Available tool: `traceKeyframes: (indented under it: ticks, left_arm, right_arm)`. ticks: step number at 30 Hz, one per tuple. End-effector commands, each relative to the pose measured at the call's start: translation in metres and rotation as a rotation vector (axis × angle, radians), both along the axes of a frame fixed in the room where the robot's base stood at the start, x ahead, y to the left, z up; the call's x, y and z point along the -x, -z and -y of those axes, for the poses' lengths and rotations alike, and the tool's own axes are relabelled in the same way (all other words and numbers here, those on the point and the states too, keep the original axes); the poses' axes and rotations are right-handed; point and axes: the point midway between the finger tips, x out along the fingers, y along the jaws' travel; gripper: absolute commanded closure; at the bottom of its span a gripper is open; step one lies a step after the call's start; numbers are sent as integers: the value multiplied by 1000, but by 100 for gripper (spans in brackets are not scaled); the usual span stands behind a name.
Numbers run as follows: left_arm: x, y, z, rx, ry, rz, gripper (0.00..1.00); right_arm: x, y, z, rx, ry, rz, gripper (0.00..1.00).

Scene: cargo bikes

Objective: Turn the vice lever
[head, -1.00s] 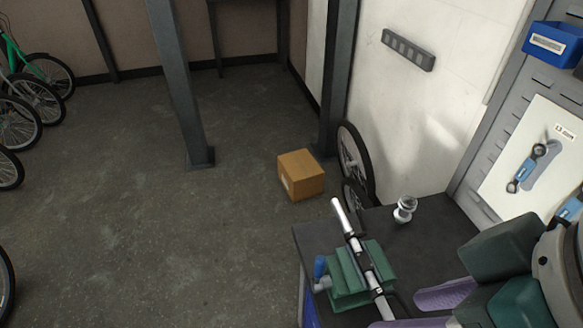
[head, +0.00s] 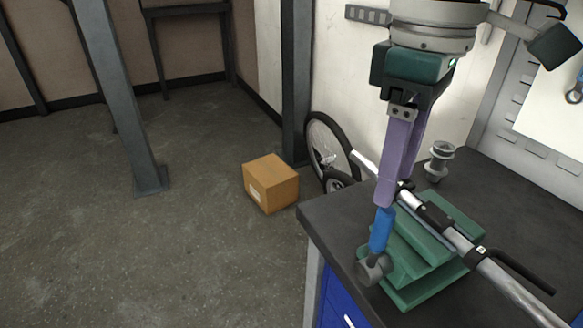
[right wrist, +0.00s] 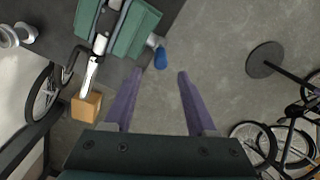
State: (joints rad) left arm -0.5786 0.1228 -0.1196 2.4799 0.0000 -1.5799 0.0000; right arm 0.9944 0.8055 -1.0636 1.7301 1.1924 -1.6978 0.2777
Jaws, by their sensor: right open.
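The green vice (head: 425,262) sits on the dark workbench, clamped around a silver bar (head: 510,292). Its lever has a blue handle (head: 380,232) rising from a grey joint (head: 373,268) at the vice's left side. My right gripper (head: 386,203) points down just above the blue handle, its purple fingers overlapping in the head view. In the right wrist view the gripper (right wrist: 160,72) is open and empty. The blue handle (right wrist: 160,58) lies just ahead of the gap between the fingertips. The vice (right wrist: 118,28) is beyond the left finger. My left gripper is not in view.
The workbench top (head: 335,222) has a small metal part (head: 439,160) behind the vice. A cardboard box (head: 271,183) stands on the floor, near a wheel (head: 328,145) and a post. The bar with its black rod sticks out at front right. Open floor lies left.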

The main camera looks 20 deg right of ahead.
Motion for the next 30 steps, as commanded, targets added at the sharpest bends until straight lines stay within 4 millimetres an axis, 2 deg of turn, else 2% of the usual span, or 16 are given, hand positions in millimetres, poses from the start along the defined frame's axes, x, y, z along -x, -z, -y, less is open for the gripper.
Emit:
traceKeyframes:
  ticks: [9, 13, 18, 25, 30]
  left_arm:
    - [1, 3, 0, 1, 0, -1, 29]
    - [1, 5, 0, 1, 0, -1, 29]
    - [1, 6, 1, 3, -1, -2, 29]
    - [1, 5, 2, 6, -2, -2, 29]
    - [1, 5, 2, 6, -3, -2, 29]
  right_arm:
    - [1, 60, 0, 1, -3, -3, 43]
    - [1, 77, -1, 0, -4, -1, 43]
    - [0, 87, -1, -1, -4, 2, 43]
    - [0, 88, -1, -1, -5, 2, 43]
    - [0, 87, -1, -1, -5, 2, 61]
